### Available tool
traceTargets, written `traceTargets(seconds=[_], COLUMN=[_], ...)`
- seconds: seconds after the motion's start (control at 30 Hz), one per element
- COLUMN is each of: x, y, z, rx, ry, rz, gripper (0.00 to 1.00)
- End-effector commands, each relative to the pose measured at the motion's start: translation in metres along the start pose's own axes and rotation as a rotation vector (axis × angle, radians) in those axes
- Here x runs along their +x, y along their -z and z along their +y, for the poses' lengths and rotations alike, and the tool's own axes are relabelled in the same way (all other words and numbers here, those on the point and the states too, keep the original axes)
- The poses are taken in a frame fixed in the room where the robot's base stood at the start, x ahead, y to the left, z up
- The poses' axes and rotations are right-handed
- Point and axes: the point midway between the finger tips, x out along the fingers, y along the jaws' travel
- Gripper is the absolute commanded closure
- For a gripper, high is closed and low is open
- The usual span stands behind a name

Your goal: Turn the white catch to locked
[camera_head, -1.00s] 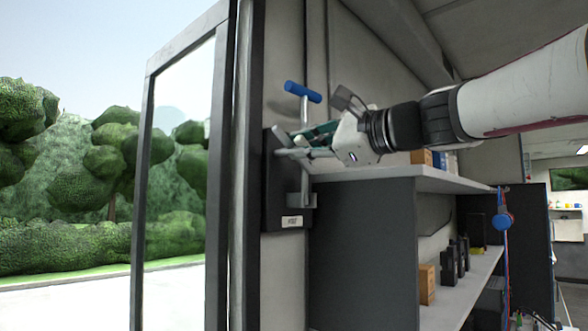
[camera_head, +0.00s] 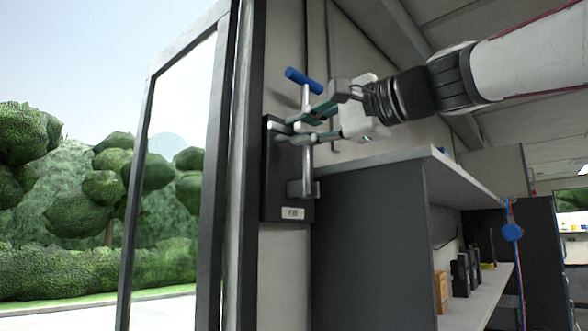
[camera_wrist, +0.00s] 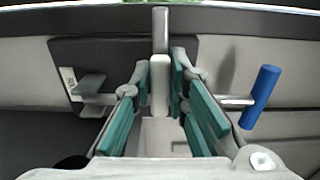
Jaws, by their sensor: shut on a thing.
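The white catch (camera_wrist: 160,85) shows in the wrist view as a pale upright bar between my fingers, with its tip above them. My gripper (camera_wrist: 162,82) has its green-padded fingers closed on it from both sides. In the head view my gripper (camera_head: 297,128) reaches in from the right to the dark mounting plate (camera_head: 272,195), and its fingers largely hide the catch. A metal rod with a blue handle (camera_head: 304,80) runs upright along the plate; the blue handle also shows at right in the wrist view (camera_wrist: 261,97). A grey bracket (camera_head: 302,188) sits low on the plate.
A small pale label (camera_head: 292,213) is at the plate's foot. The door frame and window stand left of the plate. A grey shelf unit (camera_head: 372,235) with several small boxes stands close below my arm at right. A blue round object (camera_head: 512,232) hangs farther right.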

Motion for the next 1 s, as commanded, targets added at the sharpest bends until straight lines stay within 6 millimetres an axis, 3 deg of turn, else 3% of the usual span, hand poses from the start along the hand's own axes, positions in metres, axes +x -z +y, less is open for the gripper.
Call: traceTargets(seconds=[0.43,0.47,0.53,0.87,1.0], x=[0.001,0.001,0.001,-0.001,-0.011], y=[-0.001,-0.001,-0.001,0.000,0.000], z=[0.001,0.001,0.001,0.000,0.000], rx=[-0.010,-0.009,-0.009,-0.009,-0.010], ry=[-0.003,-0.003,-0.002,-0.001,0.000], rz=[-0.004,-0.004,-0.004,-0.001,0.001], gripper=[1.00,0.83,0.67,0.67,0.67])
